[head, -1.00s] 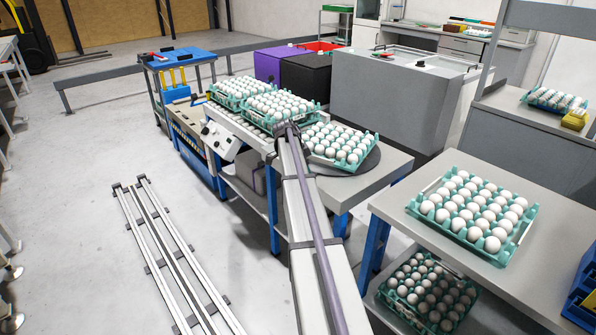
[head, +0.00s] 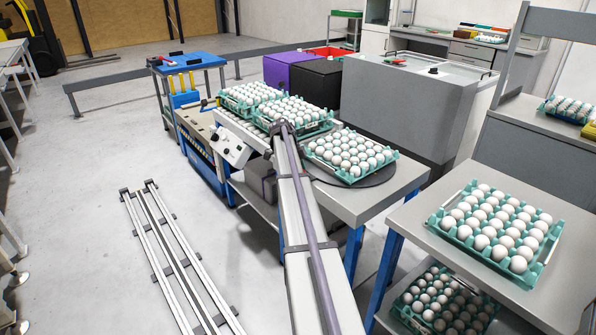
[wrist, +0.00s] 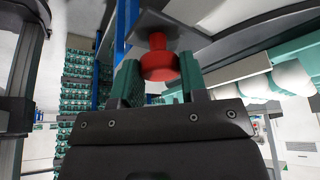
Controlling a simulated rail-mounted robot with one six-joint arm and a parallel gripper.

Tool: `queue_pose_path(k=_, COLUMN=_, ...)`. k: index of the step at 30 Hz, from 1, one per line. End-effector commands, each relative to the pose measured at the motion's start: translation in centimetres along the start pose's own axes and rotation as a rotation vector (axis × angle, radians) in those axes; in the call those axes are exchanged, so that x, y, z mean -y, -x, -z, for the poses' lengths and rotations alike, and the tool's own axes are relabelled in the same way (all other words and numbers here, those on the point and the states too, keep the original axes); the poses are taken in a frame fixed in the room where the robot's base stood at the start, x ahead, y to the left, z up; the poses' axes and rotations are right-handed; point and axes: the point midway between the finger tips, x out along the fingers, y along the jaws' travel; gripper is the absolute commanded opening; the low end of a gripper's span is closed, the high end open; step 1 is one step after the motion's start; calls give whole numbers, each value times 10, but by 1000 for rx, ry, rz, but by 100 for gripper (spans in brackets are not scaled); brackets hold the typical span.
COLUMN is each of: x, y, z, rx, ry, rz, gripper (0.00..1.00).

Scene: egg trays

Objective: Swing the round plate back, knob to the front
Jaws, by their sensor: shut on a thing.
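The round plate (head: 383,174) is a dark disc on the grey table, with a teal tray (head: 333,167) of white eggs on it. In the head view my arm's end lies at the plate's left side, beside the roller conveyor, and hides the knob. In the wrist view the red knob (wrist: 158,62) sits under a dark bracket, between the two teal fingers of my gripper (wrist: 157,80). The gripper is shut on the knob.
Two egg trays stand on the conveyor (head: 229,122) close left of the plate. Another full tray (head: 541,268) rests on the front right table (head: 440,190), with one on its lower shelf. A grey cabinet (head: 410,110) stands behind. The table's front right corner is bare.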

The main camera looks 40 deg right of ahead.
Motion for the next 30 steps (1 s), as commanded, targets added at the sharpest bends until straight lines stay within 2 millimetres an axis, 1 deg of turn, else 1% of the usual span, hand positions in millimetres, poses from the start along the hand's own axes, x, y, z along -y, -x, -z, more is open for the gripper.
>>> queue_pose_path(k=1, x=3, y=0, z=0, rx=0, ry=-5, rz=4, gripper=0)
queue_pose_path(k=13, x=5, y=1, z=-1, rx=2, ry=-7, rz=7, gripper=0)
queue_pose_path(k=14, x=5, y=1, z=-1, rx=2, ry=-7, rz=7, gripper=42)
queue_pose_path(k=15, x=5, y=1, z=-1, rx=2, ry=-7, rz=6, gripper=45)
queue_pose_path(k=21, x=3, y=1, z=-1, rx=2, ry=-6, rz=4, gripper=64)
queue_pose_path(k=27, x=2, y=1, z=-1, rx=1, ry=-6, rz=2, gripper=64)
queue_pose_path(k=30, x=2, y=6, z=0, rx=1, ry=-6, rz=2, gripper=64)
